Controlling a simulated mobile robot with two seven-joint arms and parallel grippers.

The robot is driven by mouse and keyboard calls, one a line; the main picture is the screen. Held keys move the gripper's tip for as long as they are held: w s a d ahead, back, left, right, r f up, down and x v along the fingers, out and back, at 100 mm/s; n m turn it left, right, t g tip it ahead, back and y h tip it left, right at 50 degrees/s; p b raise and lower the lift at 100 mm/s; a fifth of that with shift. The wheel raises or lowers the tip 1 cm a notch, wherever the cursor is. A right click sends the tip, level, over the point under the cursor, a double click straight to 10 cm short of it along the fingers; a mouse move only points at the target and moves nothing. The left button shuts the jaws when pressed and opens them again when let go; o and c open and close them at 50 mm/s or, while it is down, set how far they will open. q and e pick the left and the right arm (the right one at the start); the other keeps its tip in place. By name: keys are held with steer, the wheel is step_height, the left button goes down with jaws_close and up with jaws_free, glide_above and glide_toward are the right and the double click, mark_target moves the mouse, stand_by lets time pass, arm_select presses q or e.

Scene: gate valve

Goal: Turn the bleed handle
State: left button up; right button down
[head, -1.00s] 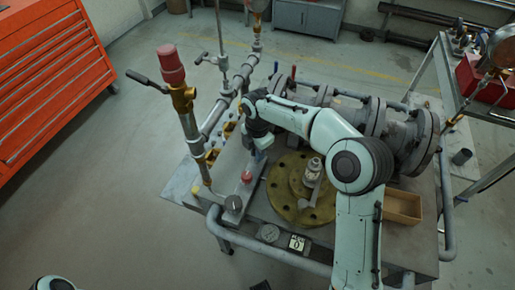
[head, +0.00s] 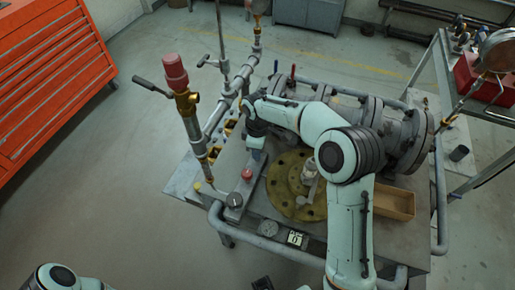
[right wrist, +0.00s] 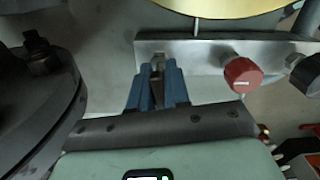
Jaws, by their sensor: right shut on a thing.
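My right gripper (head: 256,155) reaches down at the far end of a narrow metal plate (head: 241,188) on the bench. In the right wrist view its blue fingers (right wrist: 158,84) are shut on a small dark piece at the plate's left end, which I take for the bleed handle (right wrist: 157,92). The fingers hide most of it, so its angle cannot be made out. A red knob (right wrist: 241,74) and a black knob (right wrist: 306,74) sit farther right on the same plate. My left gripper is not clearly in view; only part of my left arm shows at the lower left.
A vertical pipe with a red-capped valve (head: 175,72) and side lever stands left of my right gripper. A yellowish round flange (head: 283,190) lies beside the plate.

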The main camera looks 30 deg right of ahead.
arm_select(q)
steer(key=shift+w+r, duration=0.1)
steer(key=shift+r, duration=0.1)
arm_select(e)
steer(key=shift+r+m, duration=0.1)
steer(key=shift+m, duration=0.8)
steer(key=c, duration=1.2)
jaws_free()
arm_select(q)
steer(key=shift+w+r+p, duration=0.25)
steer(key=shift+r+p, duration=0.3)
steer(key=shift+w+r+p, duration=0.25)
steer(key=shift+r+p, duration=0.25)
arm_select(e)
step_height(320, 180, up, 13)
steer(key=shift+r, duration=0.2)
steer(key=shift+f, duration=0.1)
